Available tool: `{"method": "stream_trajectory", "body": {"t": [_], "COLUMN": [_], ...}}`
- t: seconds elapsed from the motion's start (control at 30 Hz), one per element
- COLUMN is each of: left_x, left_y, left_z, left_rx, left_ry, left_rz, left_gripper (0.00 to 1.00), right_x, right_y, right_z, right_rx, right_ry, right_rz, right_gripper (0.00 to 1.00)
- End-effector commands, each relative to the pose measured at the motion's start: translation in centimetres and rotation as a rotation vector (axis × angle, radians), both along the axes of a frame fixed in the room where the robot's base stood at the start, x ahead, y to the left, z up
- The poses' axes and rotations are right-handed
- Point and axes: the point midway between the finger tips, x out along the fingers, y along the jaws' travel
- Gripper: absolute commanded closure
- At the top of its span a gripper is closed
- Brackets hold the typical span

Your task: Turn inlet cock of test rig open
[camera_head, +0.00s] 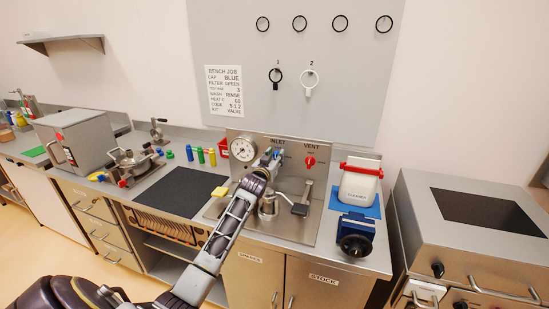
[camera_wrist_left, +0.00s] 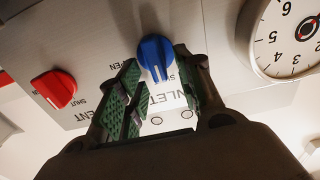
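The inlet cock is a blue knob (camera_wrist_left: 153,50) on the grey test rig panel (camera_head: 328,150). In the left wrist view its white marks point down toward the partly hidden SHUT label. An OPEN label shows in part to its left. My left gripper (camera_wrist_left: 158,82) is open, with one green-padded finger to each side of the knob's lower part. I cannot tell whether either finger touches it. My right gripper is in neither view.
The red vent knob (camera_head: 310,161) is right of the inlet; it also shows in the left wrist view (camera_wrist_left: 55,88). A round gauge (camera_head: 243,148) is on the inlet's other side. A white container (camera_head: 359,184) stands at right.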

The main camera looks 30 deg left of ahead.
Motion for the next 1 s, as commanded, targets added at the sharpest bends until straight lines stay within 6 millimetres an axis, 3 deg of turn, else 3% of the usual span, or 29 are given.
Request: {"method": "stream_trajectory", "body": {"t": [0.07,0.37,0.73,1.0], "left_x": [0.0,0.0,0.0,0.1], "left_y": [0.0,0.0,-0.1,-0.2], "left_z": [0.0,0.0,0.0,0.1], "left_rx": [0.0,0.0,0.025,0.134], "left_ry": [0.0,0.0,0.006,0.032], "left_rz": [0.0,0.0,0.0,-0.001], "left_gripper": [0.64,1.0,1.0,1.0], "right_x": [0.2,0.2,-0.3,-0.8], "right_y": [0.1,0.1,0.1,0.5], "right_z": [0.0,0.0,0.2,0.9], "right_rx": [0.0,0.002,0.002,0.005], "right_ry": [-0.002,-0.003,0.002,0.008], "right_rz": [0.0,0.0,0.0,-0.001], "right_gripper": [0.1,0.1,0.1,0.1]}}
